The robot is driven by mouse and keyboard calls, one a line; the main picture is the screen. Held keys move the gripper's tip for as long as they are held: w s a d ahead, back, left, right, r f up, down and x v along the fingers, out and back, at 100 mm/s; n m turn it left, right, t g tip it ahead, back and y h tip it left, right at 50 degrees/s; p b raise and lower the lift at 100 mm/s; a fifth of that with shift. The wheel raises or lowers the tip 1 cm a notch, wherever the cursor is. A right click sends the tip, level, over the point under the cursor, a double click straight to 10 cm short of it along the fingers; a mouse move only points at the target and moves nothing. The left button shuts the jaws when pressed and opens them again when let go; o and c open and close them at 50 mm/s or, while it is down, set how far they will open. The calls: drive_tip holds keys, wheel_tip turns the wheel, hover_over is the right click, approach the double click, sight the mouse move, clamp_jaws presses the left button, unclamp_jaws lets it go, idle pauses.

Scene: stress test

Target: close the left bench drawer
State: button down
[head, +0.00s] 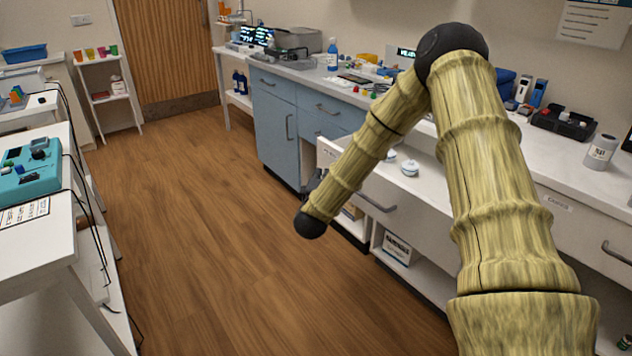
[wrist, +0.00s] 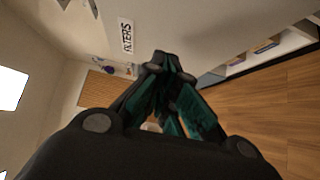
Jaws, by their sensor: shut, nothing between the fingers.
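The left bench drawer (head: 432,222) is white and stands pulled out from the bench, with a grey bar handle (head: 378,203) on its front. Small white lidded items (head: 410,168) lie inside it. My arm crosses in front and hides part of the drawer. In the head view only a dark bit of the gripper (head: 313,181) shows, at the drawer's left end.
Blue cabinets (head: 275,132) stand left of the drawer. A boxed item (head: 397,247) sits on the open shelf below it. The benchtop (head: 535,150) is crowded. Wooden floor (head: 210,230) is clear between the bench and the white tables at left.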

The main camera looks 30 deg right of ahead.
drive_tip(key=shift+d, duration=0.7)
drive_tip(key=shift+w+d+r, duration=0.1)
drive_tip(key=shift+d, duration=0.1)
